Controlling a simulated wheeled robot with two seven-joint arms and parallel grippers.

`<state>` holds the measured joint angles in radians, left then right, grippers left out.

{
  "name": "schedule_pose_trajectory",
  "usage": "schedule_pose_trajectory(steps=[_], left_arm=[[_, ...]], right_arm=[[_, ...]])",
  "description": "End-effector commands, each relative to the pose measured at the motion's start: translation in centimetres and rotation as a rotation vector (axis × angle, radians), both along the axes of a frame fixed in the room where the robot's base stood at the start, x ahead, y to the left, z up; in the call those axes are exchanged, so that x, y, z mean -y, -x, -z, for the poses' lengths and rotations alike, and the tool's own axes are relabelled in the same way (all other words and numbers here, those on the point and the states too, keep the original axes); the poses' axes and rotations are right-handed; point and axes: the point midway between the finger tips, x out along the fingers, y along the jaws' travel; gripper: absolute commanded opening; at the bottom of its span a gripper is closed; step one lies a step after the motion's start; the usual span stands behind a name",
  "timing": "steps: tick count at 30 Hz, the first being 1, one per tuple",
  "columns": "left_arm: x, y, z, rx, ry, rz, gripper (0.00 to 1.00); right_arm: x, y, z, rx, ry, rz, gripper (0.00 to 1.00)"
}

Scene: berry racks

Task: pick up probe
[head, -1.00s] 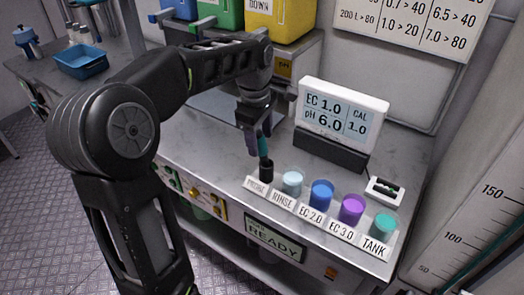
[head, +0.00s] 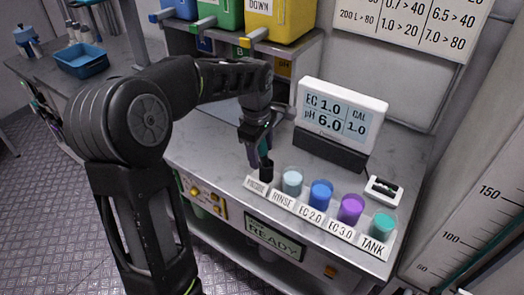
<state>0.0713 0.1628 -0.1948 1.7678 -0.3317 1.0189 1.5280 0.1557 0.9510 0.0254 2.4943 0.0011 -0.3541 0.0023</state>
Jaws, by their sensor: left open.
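The probe (head: 264,148), dark with a teal part, stands upright in a black holder (head: 266,172) behind the PROBE label. It is mostly hidden by my left gripper. My left gripper (head: 259,154) points down over the holder, with its open fingers around or right beside the probe; I cannot tell whether they touch it. My right gripper is not in view.
Cups labelled RINSE (head: 292,182), EC 2.0 (head: 321,194), EC 3.0 (head: 351,209) and TANK (head: 383,225) stand in a row to the right. An EC/pH display (head: 340,112) stands behind. Coloured containers (head: 281,18) sit on a shelf above.

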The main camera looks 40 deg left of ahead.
Motion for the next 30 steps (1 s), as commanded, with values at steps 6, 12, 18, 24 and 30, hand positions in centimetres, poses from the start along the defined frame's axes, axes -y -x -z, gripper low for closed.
schedule_pose_trajectory(steps=[6,12,18,24,30], left_arm=[[0.00,-0.01,-0.03,0.000,0.000,0.000,0.54],[0.00,-0.01,-0.03,0.000,0.000,0.000,0.38],[0.00,-0.01,-0.03,0.000,0.000,0.000,0.22],[0.01,-0.01,-0.03,0.000,0.000,0.000,0.05],[0.01,-0.01,-0.03,0.000,0.000,0.000,0.00]], right_arm=[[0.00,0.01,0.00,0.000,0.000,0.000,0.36],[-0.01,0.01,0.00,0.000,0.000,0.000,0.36],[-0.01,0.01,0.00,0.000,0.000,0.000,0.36],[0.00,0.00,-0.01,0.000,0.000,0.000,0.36],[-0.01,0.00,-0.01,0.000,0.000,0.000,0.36]])
